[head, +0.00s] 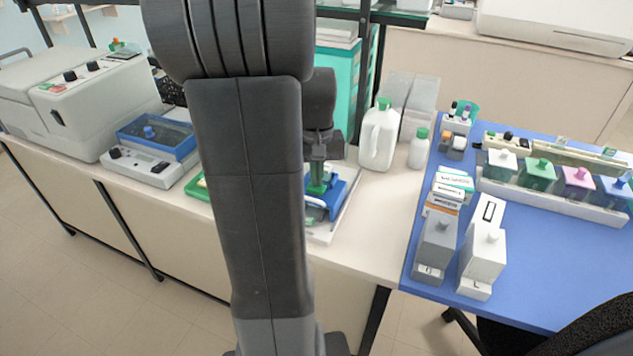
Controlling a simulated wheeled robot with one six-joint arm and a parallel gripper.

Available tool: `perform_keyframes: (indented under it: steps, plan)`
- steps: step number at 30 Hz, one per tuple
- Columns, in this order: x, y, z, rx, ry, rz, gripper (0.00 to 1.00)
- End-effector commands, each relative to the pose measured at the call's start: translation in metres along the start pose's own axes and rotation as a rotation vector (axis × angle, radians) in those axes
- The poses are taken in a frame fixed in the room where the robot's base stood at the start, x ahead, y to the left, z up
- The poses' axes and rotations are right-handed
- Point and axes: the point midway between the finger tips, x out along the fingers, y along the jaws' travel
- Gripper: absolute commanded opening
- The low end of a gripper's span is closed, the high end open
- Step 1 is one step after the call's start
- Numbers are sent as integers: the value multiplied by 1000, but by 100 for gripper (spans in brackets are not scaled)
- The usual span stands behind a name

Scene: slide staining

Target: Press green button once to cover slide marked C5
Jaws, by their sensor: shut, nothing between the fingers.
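My gripper (318,172) is seen just right of my dark arm, pointing down with its fingers together and empty. It is over a blue device (338,198) on a white tray (322,235). A green part (321,187) shows directly under the fingertips. I cannot tell whether the fingers touch it, or whether it is the green button. My arm hides the left side of this device. No slide marked C5 can be made out.
A white machine (85,110) and a blue water bath (158,137) stand at left. A green tray edge (198,188) shows left of my arm. A white jug (379,137) and bottle (418,150) stand right of the device. The blue mat (540,290) holds staining jars and dispensers.

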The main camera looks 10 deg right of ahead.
Motion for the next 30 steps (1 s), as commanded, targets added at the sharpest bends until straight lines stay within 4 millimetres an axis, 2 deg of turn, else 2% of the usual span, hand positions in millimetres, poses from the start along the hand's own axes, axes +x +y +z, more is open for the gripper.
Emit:
perform_keyframes:
  steps: [1, 19, 30]
  plan:
    - [-9, 0, 0, 0, 1, 0, 0]
    - [-57, 0, 0, 0, 2, 0, 0]
    - [-58, 0, 0, 0, 1, 0, 0]
